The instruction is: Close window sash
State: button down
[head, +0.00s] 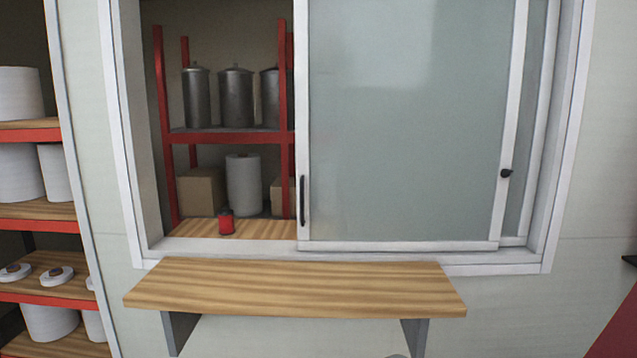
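The window sash (405,120) is a pale glass panel in a white frame, slid to the right. The left part of the window opening is uncovered, and a red shelf shows through it. A dark vertical handle (302,201) sits on the sash's left stile. A small black knob (506,173) sits on its right stile. The white window frame (128,165) surrounds the opening. A second pane edge shows behind the sash at the right. My gripper is not in view.
A wooden ledge (290,290) on grey brackets juts out below the window. A small red can (226,221) stands at the opening's sill level, before the red shelf (225,136) with metal canisters. Another shelf (40,212) with white spools stands at the far left.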

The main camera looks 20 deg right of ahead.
aim_at(512, 89)
jog(key=i, duration=0.85)
jog(key=u, duration=0.05)
